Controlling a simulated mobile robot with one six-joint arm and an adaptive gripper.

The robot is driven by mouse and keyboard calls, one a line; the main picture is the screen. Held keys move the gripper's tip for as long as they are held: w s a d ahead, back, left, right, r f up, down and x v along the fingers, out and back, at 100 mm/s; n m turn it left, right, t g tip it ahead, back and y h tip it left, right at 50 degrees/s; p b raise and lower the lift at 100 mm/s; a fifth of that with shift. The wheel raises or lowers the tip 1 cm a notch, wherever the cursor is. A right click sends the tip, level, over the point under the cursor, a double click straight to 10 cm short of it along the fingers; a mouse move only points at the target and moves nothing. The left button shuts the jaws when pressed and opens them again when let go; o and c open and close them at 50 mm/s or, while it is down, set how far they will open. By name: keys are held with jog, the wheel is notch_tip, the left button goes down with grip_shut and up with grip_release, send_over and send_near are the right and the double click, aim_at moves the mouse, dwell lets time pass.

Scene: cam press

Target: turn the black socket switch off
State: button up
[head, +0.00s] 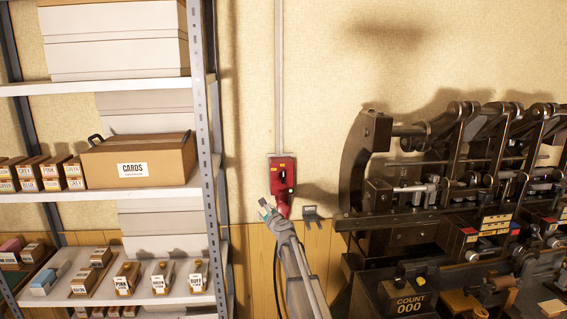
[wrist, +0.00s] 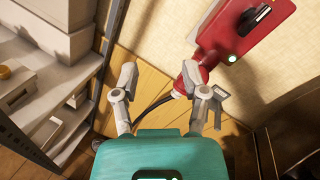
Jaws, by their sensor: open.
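A red socket box (head: 281,172) is mounted on the wall under a vertical conduit. In the wrist view, the red box (wrist: 225,32) is at the upper right, with a black switch (wrist: 257,20) on its face and a lit green lamp (wrist: 232,58) near its lower corner. A red plug (wrist: 187,76) sits at its lower end, with a black cable leading away. My gripper (head: 266,207) is open, just below and left of the box in the head view. In the wrist view, the gripper fingers (wrist: 168,84) are spread and empty; the switch lies beyond them, up and right.
A metal shelf (head: 100,187) with boxes and a carton marked CARDS (head: 138,160) stands on the left. A dark machine (head: 450,185) with a counter stands on the right. The wall above the box is clear except the conduit.

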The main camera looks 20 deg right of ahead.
aim_at(283, 174)
jog(key=w+d+r+m+h+p, duration=0.3)
jog(key=d+r+m+h+p, duration=0.1)
jog(key=d+r+m, duration=0.3)
jog(key=d+m+h, duration=0.1)
jog(key=d+m, duration=0.1)
jog(key=d, duration=0.1)
jog(key=shift+d+r+p, duration=0.25)
jog(key=shift+d+p, duration=0.05)
jog(key=shift+p, duration=0.05)
jog(key=shift+w, duration=0.2)
jog(key=x, duration=1.3)
jog(key=shift+w+d+r, duration=0.1)
jog(key=shift+w+d, duration=0.1)
jog(key=shift+c, duration=0.3)
grip_shut()
